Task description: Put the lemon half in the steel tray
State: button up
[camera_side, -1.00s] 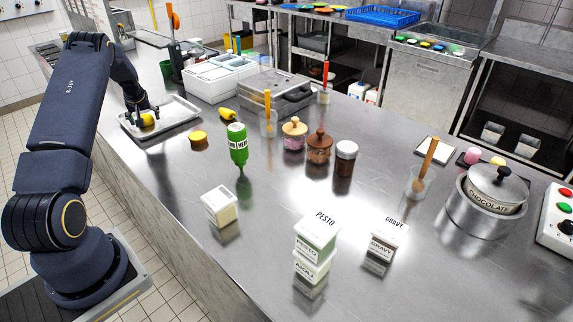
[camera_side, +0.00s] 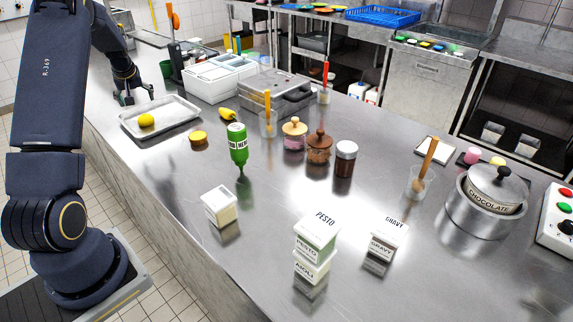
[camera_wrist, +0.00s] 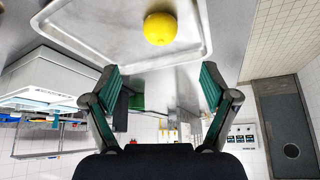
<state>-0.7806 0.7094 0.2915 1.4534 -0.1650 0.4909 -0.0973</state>
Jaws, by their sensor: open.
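The yellow lemon half (camera_side: 146,120) lies in the steel tray (camera_side: 180,118), near the tray's left side in the side view. In the wrist view the lemon half (camera_wrist: 160,28) rests on the bare floor of the tray (camera_wrist: 100,38), near its rim. My gripper (camera_side: 137,97) is beyond the tray's far edge in the side view, apart from the lemon half. In the wrist view its two fingers (camera_wrist: 160,85) are spread wide with nothing between them.
A white container block (camera_side: 215,78) and a grey lidded steel box (camera_side: 275,92) stand right of the tray. A yellow-orange round piece (camera_side: 198,138) and a green bottle (camera_side: 238,145) stand nearer the camera. The counter's near-left edge is clear.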

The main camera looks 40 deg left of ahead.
jog(key=w+d+r+m+t+h, duration=0.15)
jog(key=d+r, duration=0.35)
jog(key=d, duration=0.5)
jog(key=w+d+r+m+t+h, duration=0.1)
jog(key=d+r+m, duration=0.3)
jog(key=d, duration=0.6)
jog(key=w+d+r+m+t+h, duration=0.1)
jog(key=d+r, duration=0.4)
jog(key=d, duration=0.5)
jog(key=s+d+m+h, duration=0.1)
jog(key=s+d+m, duration=0.2)
jog(key=s+d, duration=0.4)
jog(key=s+d+m+h, duration=0.1)
jog(key=s+d+m, duration=0.3)
jog(key=s+d, duration=0.4)
jog(key=d, duration=0.5)
jog(key=shift+s+d+f, duration=0.25)
jog(key=shift+f, duration=0.1)
